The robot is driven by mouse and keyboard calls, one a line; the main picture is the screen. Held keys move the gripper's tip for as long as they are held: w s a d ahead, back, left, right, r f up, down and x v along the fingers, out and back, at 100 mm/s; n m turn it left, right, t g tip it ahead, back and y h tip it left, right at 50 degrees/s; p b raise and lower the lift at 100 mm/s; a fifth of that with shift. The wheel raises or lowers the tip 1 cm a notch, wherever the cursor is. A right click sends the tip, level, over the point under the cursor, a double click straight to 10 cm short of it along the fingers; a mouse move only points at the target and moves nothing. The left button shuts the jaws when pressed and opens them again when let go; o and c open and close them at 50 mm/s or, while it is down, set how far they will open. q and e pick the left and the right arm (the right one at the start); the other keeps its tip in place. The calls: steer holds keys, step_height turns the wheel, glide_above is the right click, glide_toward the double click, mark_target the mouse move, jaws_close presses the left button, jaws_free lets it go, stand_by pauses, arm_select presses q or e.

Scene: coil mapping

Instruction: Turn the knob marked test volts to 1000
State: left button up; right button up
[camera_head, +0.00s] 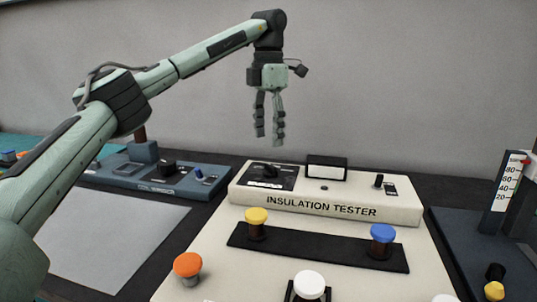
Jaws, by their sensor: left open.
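The insulation tester (400,211) is a cream box in the middle of the camera_head view, labelled on its front edge. A black knob (265,170) sits on a dark dial panel at its upper left; the panel's markings are too small to read. A smaller black knob (378,181) stands at its upper right. My left gripper (269,139) hangs in the air with its fingers pointing down, above the tester's dial panel. It is open and empty, apart from the knob. My right gripper is not in view.
A yellow terminal (257,222) and a blue terminal (382,240) stand on a black strip in front. An orange button (187,267) and a white button (309,284) are nearer. A blue coil winding device (160,177) is at left, a gauge (506,186) at right.

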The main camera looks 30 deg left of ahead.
mark_target(268, 165)
arm_select(q)
step_height(268, 165, down, 7)
steer(key=shift+f, duration=0.2)
stand_by(0.3)
steer(key=c, duration=1.2)
